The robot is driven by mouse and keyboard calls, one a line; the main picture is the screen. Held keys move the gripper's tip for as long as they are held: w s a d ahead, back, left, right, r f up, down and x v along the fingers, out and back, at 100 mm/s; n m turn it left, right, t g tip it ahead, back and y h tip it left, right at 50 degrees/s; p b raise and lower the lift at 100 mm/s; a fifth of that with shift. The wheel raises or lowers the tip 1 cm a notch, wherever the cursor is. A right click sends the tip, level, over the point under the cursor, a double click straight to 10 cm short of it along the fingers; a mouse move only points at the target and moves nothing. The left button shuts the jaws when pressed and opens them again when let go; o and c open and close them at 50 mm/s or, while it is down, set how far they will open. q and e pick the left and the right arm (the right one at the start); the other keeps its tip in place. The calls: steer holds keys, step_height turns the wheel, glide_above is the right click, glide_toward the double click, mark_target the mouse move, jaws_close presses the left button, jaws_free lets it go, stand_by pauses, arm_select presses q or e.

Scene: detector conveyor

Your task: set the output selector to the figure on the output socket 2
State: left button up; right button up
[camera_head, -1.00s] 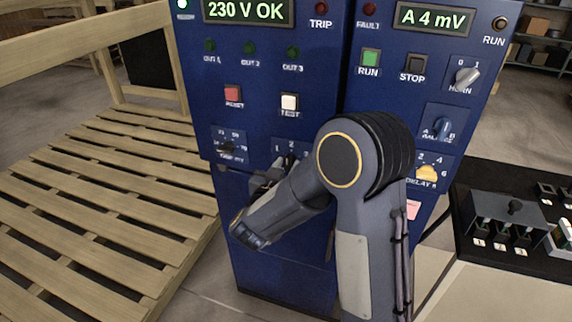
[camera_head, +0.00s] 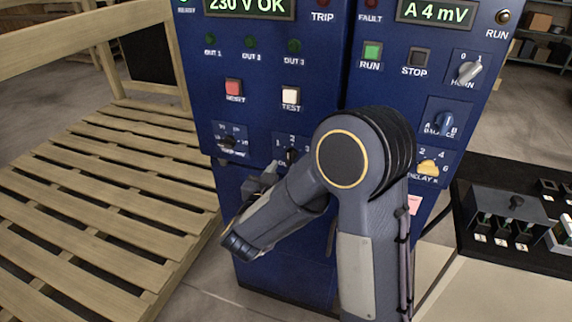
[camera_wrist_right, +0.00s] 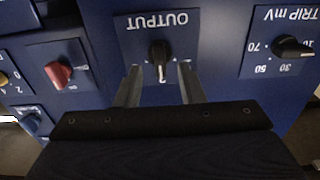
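The output selector (camera_head: 291,155) is a black knob on the blue cabinet, with figures 1, 2 and 3 above it in the head view. In the right wrist view the knob (camera_wrist_right: 159,54) shows upside down, its white mark pointing away from the word OUTPUT, apparently towards the middle figure. My right gripper (camera_wrist_right: 160,84) is open, its two fingers apart just short of the knob and holding nothing. In the head view my right gripper (camera_head: 268,178) is partly hidden below the selector. A black box (camera_head: 506,215) at right has slots labelled 1, 2, 3. My left gripper is not visible.
The trip knob (camera_head: 229,141) is left of the selector; red reset (camera_head: 233,88) and white test (camera_head: 291,95) buttons are above. The yellow delay knob (camera_head: 428,168) is to the right.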

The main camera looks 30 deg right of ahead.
steer(key=v, duration=0.4)
stand_by(0.4)
